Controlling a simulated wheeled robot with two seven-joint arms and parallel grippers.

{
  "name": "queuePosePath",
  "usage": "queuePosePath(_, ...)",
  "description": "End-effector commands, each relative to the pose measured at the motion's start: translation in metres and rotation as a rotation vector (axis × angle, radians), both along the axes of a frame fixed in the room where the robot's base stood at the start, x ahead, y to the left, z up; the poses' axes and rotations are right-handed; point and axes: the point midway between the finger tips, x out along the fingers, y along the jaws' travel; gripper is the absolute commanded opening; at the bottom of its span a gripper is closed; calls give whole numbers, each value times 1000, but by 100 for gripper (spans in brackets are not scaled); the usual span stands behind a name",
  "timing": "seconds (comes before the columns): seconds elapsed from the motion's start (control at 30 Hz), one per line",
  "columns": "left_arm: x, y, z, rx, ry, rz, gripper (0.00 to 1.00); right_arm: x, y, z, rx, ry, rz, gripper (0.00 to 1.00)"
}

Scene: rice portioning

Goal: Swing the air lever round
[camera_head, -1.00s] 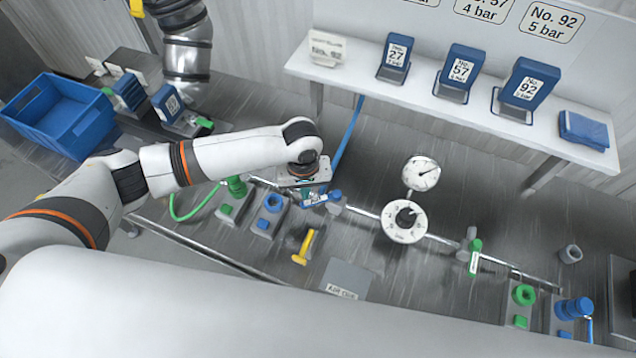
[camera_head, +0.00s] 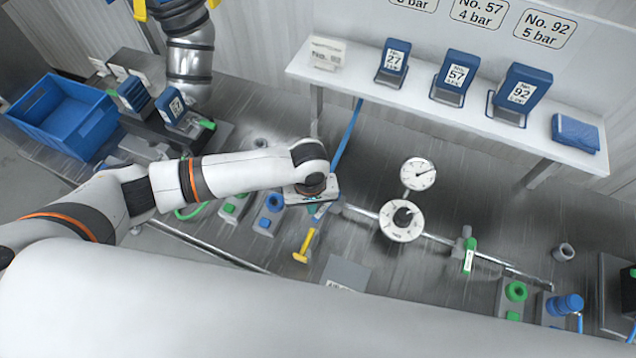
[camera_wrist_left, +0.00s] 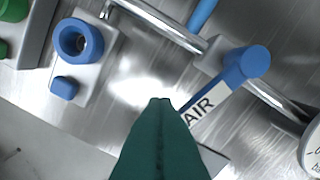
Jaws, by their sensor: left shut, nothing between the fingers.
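The air lever (camera_wrist_left: 215,105) is blue with a white AIR label. In the left wrist view it runs from its round pivot on the pipe down-left, across the pipe's line. In the head view the lever (camera_head: 322,211) is mostly hidden beneath my left gripper (camera_head: 313,207). My left gripper's green fingers (camera_wrist_left: 162,103) are shut and empty. Their tips are just left of the lever in the wrist view; I cannot tell whether they touch it. My right gripper is not in view.
A dial (camera_head: 402,221) and a gauge (camera_head: 418,174) sit right of the lever. A yellow handle (camera_head: 306,245) stands in front. A blue-ringed fitting (camera_wrist_left: 78,40) is to the left. A white shelf (camera_head: 350,82) stands behind. A green lever (camera_head: 470,255) is farther right.

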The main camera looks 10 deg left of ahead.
Motion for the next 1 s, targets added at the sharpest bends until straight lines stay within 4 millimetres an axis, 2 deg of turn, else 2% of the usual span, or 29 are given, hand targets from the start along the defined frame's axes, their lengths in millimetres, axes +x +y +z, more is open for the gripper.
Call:
queuePosePath(0.27, -1, -1, 0, -1, 1, -1, 0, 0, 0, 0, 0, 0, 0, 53)
queuePosePath(0.57, -11, -17, 0, -3, 1, -2, 0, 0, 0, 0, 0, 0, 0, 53)
queuePosePath(0.67, -11, -17, 1, -1, 1, -1, 0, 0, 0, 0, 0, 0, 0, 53)
queuePosePath(0.77, -10, -15, 7, -1, 0, 0, 0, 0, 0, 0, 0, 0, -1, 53)
queuePosePath(1.0, -9, -11, 36, -2, -1, 0, 0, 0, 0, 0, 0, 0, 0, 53)
